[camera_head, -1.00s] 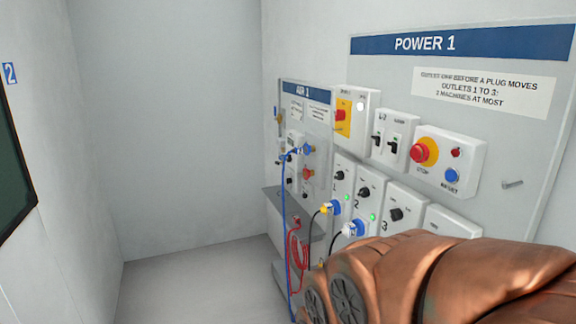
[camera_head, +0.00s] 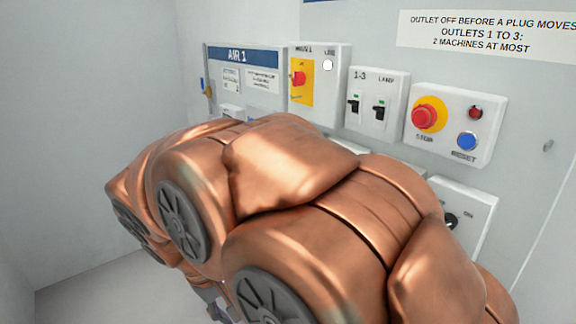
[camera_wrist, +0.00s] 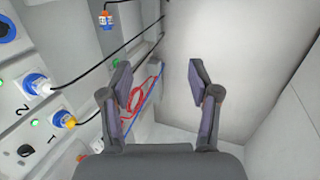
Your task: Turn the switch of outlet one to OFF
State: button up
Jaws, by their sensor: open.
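In the head view my arm covers the outlet row, so outlet one and its switch are hidden there. In the wrist view the outlet panels lie at the left, marked 1 and 2. The yellow plug (camera_wrist: 64,119) sits in outlet one and a blue and white plug (camera_wrist: 37,85) in outlet two.
The AIR 1 board (camera_head: 242,58) stands left of the yellow main switch box (camera_head: 302,80). A 1-3 switch box (camera_head: 377,98) and a stop and reset box (camera_head: 455,120) are further right. Black cables, a red hose (camera_wrist: 143,92) and a hanging plug (camera_wrist: 107,20) are near my gripper.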

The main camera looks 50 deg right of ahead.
jog(key=w+d+r+m+h+b, duration=0.1)
jog(key=w+d+m+h+b, duration=0.3)
jog(key=d, duration=0.6)
jog(key=w+d+r+m+g+h+b, duration=0.15)
jog(key=w+d+b, duration=0.25)
jog(key=w+d, duration=0.4)
jog(key=w+d+r+m+h+b, duration=0.1)
jog(key=w+d+m+h+b, duration=0.3)
jog(key=d, duration=0.7)
jog(key=d+r+m+g+h+b, duration=0.1)
jog(key=d+r+h+b, duration=0.1)
jog(key=d, duration=0.5)
jog(key=w+d+r+m+h+b, duration=0.1)
jog(key=d+r+m+h+b, duration=0.1)
jog(key=d, duration=0.6)
jog(key=shift+w+d+r+g, duration=0.25)
jog(key=shift+w+r+g, duration=0.1)
jog(key=shift+r, duration=0.3)
jog(key=shift+m, duration=0.25)
jog(key=c, duration=1.1)
